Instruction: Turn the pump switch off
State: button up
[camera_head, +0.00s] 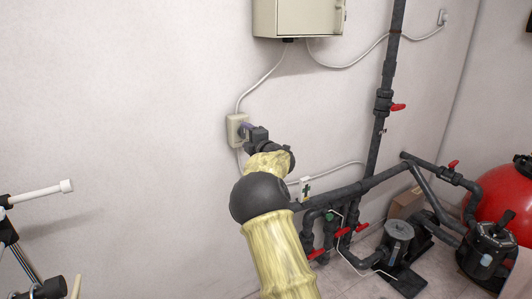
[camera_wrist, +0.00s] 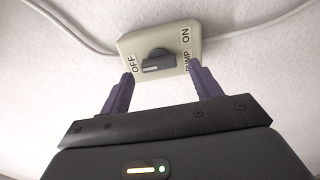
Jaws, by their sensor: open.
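The pump switch is a cream wall box (camera_wrist: 190,33) with a dark rotary knob (camera_wrist: 158,61) on its face. In the wrist view, OFF is printed at the left of the knob, ON at the upper right, and PUMP at the right. The knob's grip lies roughly level across the picture. My gripper (camera_wrist: 159,85) is open, with its two purple fingers below the knob on either side, apart from it. In the head view the switch box (camera_head: 234,128) is on the wall, and my gripper (camera_head: 248,128) is right at it, partly hiding the knob.
A cream electrical cabinet (camera_head: 298,17) hangs above the switch, with white cables (camera_head: 262,78) running to it. Dark pipes (camera_head: 372,150) with red valve handles, a pump (camera_head: 398,238) and a red tank (camera_head: 500,190) stand at the right. The wall left of the switch is clear.

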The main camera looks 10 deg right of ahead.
jog(key=b+v, duration=0.2)
jog(key=v, duration=1.4)
jog(key=shift+b, duration=0.4)
